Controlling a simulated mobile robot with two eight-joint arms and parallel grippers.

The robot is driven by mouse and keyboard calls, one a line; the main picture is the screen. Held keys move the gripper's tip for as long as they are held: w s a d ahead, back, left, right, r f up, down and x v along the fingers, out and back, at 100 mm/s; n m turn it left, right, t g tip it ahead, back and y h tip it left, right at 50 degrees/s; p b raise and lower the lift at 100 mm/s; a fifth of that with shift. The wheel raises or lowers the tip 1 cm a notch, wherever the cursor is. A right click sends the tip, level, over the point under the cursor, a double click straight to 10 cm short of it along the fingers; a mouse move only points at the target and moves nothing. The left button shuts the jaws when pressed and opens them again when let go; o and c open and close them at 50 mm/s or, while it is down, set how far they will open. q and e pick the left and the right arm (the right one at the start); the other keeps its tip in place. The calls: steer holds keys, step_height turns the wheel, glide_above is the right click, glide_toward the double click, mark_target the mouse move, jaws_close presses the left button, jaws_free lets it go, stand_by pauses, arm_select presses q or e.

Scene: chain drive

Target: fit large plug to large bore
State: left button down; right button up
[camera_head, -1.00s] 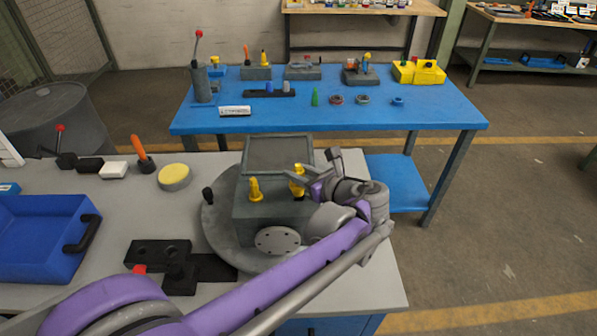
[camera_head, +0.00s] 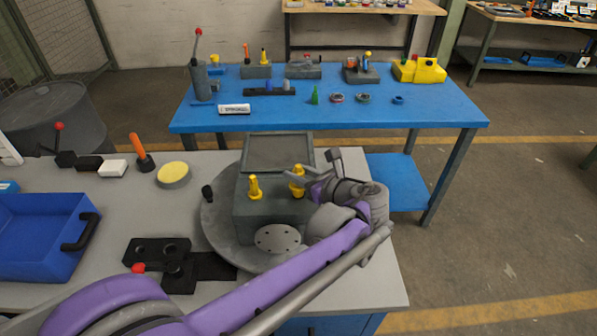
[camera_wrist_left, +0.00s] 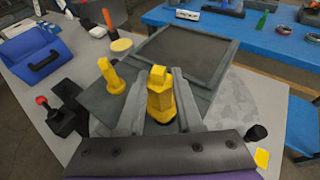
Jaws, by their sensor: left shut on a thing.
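My left gripper (camera_head: 306,178) comes in from the right side of the grey housing block (camera_head: 268,222) and is shut on a yellow plug (camera_head: 298,182). In the left wrist view this large yellow plug (camera_wrist_left: 159,97) stands upright between the fingers, above the top of the block; a dark opening shows partly under it. I cannot tell how deep the plug sits. A second, slimmer yellow plug (camera_head: 254,188) stands upright in the block to the left, also in the left wrist view (camera_wrist_left: 111,76). My right gripper is not in view.
The block stands on a round grey turntable (camera_head: 217,228) with a black knob. A black fixture with a red knob (camera_head: 138,268), a blue bin (camera_head: 40,240) and a round yellow-topped pad (camera_head: 173,175) lie left. A blue table (camera_head: 330,118) with parts stands behind.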

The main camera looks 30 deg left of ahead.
arm_select(q)
steer(key=shift+f+b, duration=0.95)
steer(key=shift+f, duration=0.55)
steer(key=shift+c, duration=2.4)
jaws_free()
steer(key=v, duration=1)
steer(key=shift+s+d+r, duration=0.15)
steer(key=shift+d+r, duration=0.05)
steer(key=shift+d, duration=0.15)
